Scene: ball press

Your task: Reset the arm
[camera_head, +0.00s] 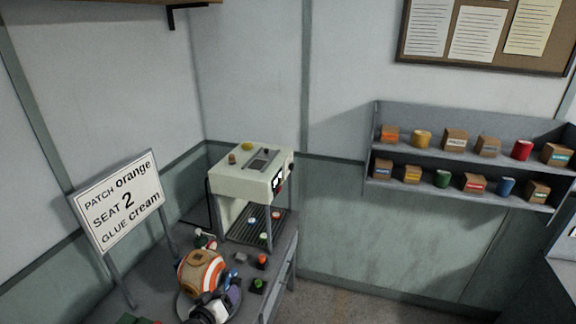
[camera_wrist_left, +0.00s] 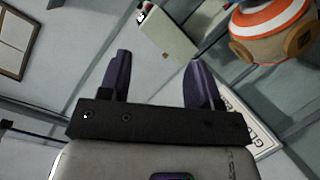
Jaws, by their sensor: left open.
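My left gripper (camera_head: 229,296) is at the lower middle of the head view, low in front of an orange, white and tan ball (camera_head: 203,272). In the left wrist view my left gripper (camera_wrist_left: 160,78) has its two purple fingers wide apart with nothing between them. The ball (camera_wrist_left: 272,30) shows at the upper right there, apart from the fingers. In the head view the ball sits over a round grey plate (camera_head: 181,307), partly hidden by my gripper. My right gripper is in neither view.
A cream press machine (camera_head: 245,172) stands behind the ball on the grey bench. Small coloured pieces (camera_head: 262,261) lie right of the ball. A wall shelf (camera_head: 375,150) holds boxes and cans.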

